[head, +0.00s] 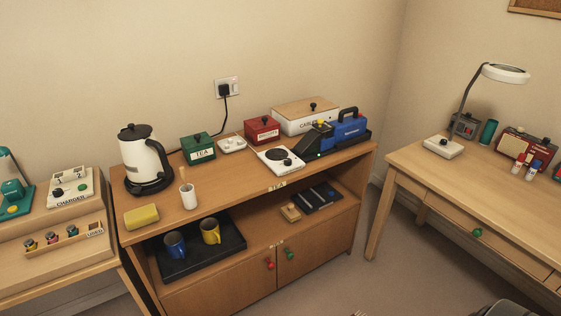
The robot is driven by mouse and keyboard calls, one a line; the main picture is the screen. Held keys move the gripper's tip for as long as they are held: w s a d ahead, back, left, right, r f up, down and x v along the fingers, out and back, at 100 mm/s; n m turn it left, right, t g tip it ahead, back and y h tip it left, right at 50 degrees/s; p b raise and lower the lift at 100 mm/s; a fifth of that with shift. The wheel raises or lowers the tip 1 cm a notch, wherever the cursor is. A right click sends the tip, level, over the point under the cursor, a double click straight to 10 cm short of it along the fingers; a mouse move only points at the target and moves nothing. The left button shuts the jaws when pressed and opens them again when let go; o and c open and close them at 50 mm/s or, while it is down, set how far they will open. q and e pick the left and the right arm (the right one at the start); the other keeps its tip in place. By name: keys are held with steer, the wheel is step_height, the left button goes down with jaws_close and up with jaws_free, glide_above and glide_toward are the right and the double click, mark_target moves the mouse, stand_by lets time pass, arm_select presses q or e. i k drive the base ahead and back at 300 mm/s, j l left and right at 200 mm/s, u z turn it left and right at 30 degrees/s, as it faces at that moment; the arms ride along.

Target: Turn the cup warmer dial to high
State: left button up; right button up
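The cup warmer (266,153) looks to be the flat white unit on top of the wooden tea cabinet, right of centre. It has a pale round plate (277,154) and a small dark dial (287,162) at its front right corner. The dial is too small to tell its setting, and no markings are readable. Neither of my grippers shows in the head view, and nothing covers the dial.
On the cabinet top (235,188), a kettle (143,158), green tea box (198,147), red box (262,130) and blue machine (335,130) stand around the warmer. Its front side is clear. A white knobbed unit (443,148) sits on the right desk.

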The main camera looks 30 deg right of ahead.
mark_target(286, 161)
steer(key=i+l+z, duration=0.2)
steer(key=l, duration=0.3)
steer(key=i+l+z, duration=0.2)
steer(key=i+l, duration=0.15)
steer(key=i+l+z, duration=0.2)
steer(key=l, duration=0.3)
steer(key=i, duration=0.1)
